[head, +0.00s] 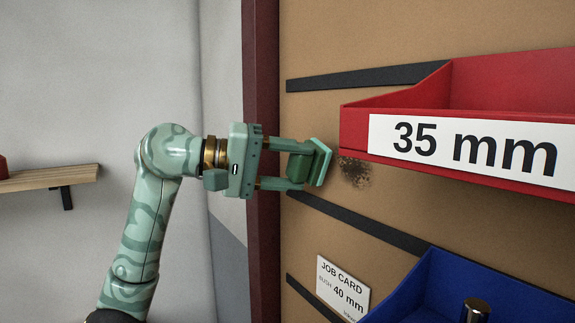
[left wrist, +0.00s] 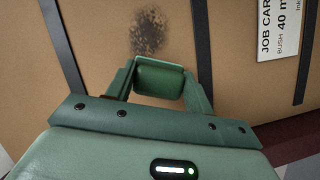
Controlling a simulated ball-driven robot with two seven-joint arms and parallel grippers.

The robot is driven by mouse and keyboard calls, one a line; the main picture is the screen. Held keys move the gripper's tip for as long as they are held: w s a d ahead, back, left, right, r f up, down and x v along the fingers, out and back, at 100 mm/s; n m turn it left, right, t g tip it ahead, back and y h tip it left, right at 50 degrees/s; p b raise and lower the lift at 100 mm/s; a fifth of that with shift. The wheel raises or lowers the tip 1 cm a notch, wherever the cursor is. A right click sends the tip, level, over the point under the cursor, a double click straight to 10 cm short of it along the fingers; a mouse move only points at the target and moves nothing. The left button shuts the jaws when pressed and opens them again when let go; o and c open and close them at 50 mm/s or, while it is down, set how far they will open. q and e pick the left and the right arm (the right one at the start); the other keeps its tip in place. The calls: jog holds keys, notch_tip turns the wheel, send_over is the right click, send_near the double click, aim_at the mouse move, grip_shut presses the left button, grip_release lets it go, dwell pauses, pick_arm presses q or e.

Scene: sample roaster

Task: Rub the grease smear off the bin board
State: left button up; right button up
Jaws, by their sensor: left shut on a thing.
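The grease smear (head: 355,171) is a dark, speckled patch on the tan bin board (head: 340,130), just below the left end of the red bin. It also shows in the left wrist view (left wrist: 150,32), beyond the gripper. My left gripper (head: 301,165) is shut on a green pad (head: 320,163), which also shows between the fingers in the left wrist view (left wrist: 160,79). In the head view the pad is just left of the smear. I cannot tell whether it touches the board. My right gripper is not in view.
A red bin (head: 352,128) labelled 35 mm juts out at the upper right, close to the smear. A blue bin (head: 425,275) and a job card (head: 343,287) are below. Dark rails (head: 365,228) cross the board. A wooden shelf (head: 50,178) is at left.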

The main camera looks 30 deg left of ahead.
aim_at(312, 169)
pick_arm(q)
jog(key=shift+w+d+p, duration=0.3)
jog(key=shift+w+d, duration=0.05)
jog(key=shift+w, duration=0.45)
dwell(0.4)
jog(key=shift+s, duration=0.1)
jog(key=shift+s+d, duration=0.35)
jog(key=shift+d, duration=0.45)
jog(key=shift+s+d, duration=0.35)
jog(key=shift+d, duration=0.45)
jog(key=s+d, duration=0.2)
jog(key=d, duration=0.4)
jog(key=shift+s+d+p, duration=0.2)
jog(key=shift+d+p, duration=0.1)
jog(key=shift+p, duration=0.1)
